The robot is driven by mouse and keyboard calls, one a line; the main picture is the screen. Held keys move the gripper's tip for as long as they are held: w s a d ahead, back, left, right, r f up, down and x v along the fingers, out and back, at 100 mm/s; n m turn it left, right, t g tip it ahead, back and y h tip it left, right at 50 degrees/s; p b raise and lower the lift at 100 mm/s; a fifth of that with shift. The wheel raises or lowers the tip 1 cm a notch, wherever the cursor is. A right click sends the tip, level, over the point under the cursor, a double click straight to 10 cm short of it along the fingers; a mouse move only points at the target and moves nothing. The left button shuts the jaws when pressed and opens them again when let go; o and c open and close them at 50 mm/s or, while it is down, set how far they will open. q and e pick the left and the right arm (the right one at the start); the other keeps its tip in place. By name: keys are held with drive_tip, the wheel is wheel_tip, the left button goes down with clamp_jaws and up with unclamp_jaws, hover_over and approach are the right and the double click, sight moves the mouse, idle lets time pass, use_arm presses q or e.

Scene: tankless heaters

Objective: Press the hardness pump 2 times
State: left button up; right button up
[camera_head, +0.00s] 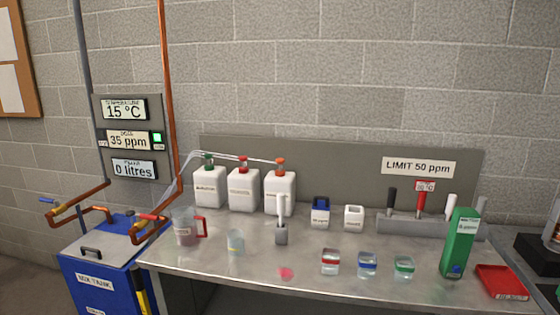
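Three white pump bottles stand in a row at the back left of the steel bench. One has a green top (209,184), one a red top (243,187) and one an orange top (280,188). Thin clear tubes run from their tops to the left. Their labels are too small to read, so I cannot tell which is the hardness pump. The wall panel (127,182) shows 15 °C, 35 ppm and 0 litres, with a green light lit. A sign (418,166) reads LIMIT 50 ppm. Neither of my grippers is in view.
A white upright tool in a grey holder (281,236) stands before the orange-topped bottle. A red-handled jug (187,229), a small beaker (235,243), several small jars, a green box (459,245) and a red tray (502,283) are on the bench (315,250). A blue tank (95,275) stands left.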

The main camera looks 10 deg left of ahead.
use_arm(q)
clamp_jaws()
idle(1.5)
